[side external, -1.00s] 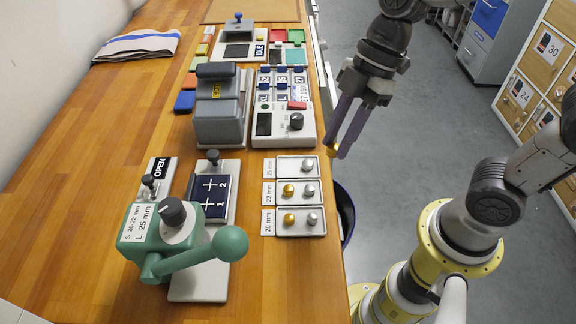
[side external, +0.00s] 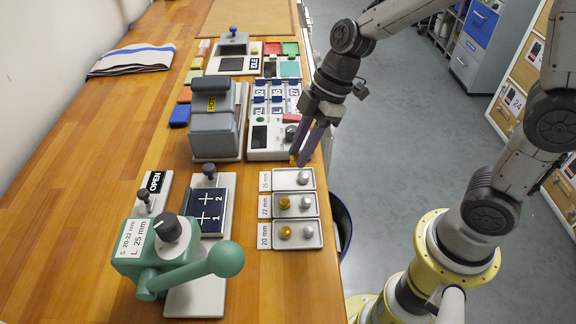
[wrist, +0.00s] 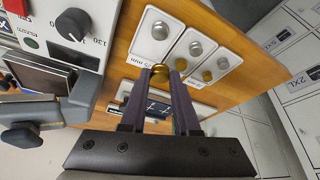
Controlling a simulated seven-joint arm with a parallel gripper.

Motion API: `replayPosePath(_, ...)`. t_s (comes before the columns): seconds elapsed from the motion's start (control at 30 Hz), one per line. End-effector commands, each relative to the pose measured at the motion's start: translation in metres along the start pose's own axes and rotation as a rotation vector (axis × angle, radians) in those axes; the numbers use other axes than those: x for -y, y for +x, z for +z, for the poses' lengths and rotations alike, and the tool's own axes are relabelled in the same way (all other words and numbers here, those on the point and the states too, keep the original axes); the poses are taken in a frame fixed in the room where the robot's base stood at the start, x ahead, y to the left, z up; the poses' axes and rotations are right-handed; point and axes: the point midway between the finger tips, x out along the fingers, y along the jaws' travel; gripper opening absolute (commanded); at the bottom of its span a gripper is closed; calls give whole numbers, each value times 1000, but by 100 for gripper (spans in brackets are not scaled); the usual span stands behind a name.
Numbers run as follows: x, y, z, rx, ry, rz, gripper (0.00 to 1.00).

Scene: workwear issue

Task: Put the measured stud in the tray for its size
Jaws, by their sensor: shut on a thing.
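My gripper (side external: 298,161) is shut on a gold stud (wrist: 160,74), held between its fingertips. In the side external view it is by the back edge of the 25 mm tray (side external: 282,181); whether it is touching anything there I cannot tell. That tray has one silver stud (side external: 303,177) at its right. The 22 mm tray (side external: 295,213) holds a gold stud (side external: 284,202) and a silver stud (side external: 306,202). The 20 mm tray (side external: 297,244) also holds a gold stud (side external: 285,232) and a silver one (side external: 308,231). The left part of the 25 mm tray is bare.
Left of the trays is a dark plate marked 1 and 2 (side external: 207,211), and in front a green press with a ball handle (side external: 226,259). The bench edge runs close along the trays' right.

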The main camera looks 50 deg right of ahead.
Motion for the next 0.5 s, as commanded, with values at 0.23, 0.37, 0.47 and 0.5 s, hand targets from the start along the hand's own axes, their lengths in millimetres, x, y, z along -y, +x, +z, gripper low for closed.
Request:
replayPosePath(0.23,-16,28,-4,-1,-1,-1,0)
replayPosePath(0.37,-21,38,-4,1,-1,-1,0)
replayPosePath(0.47,-20,52,2,2,1,-3,0)
replayPosePath(0.5,-20,57,4,2,0,-3,0)
